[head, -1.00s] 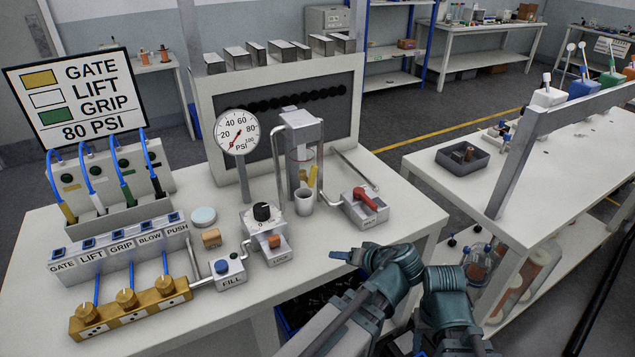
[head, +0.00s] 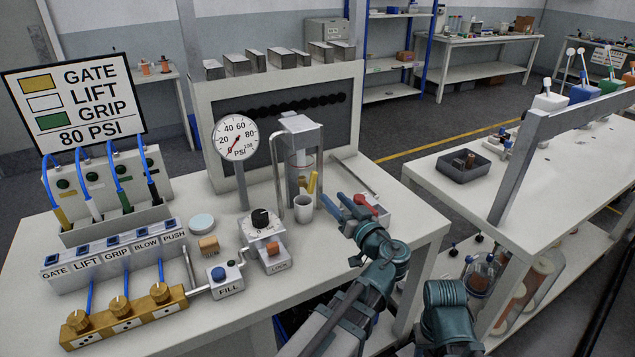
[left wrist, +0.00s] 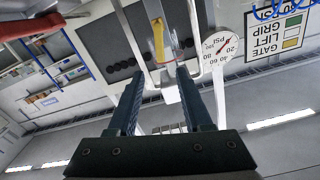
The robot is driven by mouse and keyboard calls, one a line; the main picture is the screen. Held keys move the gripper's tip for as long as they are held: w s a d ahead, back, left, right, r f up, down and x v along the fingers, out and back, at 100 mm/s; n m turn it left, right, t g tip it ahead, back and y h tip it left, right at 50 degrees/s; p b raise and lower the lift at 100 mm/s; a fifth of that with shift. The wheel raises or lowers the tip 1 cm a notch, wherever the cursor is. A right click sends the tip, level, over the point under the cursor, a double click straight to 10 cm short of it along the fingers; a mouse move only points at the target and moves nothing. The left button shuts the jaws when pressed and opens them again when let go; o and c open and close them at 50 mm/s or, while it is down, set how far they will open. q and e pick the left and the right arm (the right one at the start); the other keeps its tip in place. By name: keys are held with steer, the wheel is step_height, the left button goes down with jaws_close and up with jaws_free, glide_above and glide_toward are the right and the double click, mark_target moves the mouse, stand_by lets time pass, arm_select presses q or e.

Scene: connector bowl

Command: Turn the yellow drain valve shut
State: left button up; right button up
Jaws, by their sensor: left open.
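The yellow drain valve handle (head: 312,183) stands nearly upright beside the clear cylinder on the bench, just above a white cup (head: 303,208). In the left wrist view the yellow handle (left wrist: 158,40) shows beyond the fingertips. My left gripper (head: 340,205) is open and empty, to the right of the handle and cup and a little nearer to me, apart from the handle. Its two spread fingers (left wrist: 161,75) also show in the left wrist view. The right gripper's fingers are not in view.
A red-handled valve box (head: 366,206) is close behind my left gripper. The pressure gauge (head: 236,138) and the lock unit with a black knob (head: 262,218) stand left of the cup. A metal frame surrounds the cylinder.

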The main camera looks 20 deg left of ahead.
mark_target(315, 179)
arm_select(q)
steer(key=x, duration=0.9)
steer(key=shift+w+a, duration=0.2)
steer(key=shift+a, duration=0.1)
jaws_close()
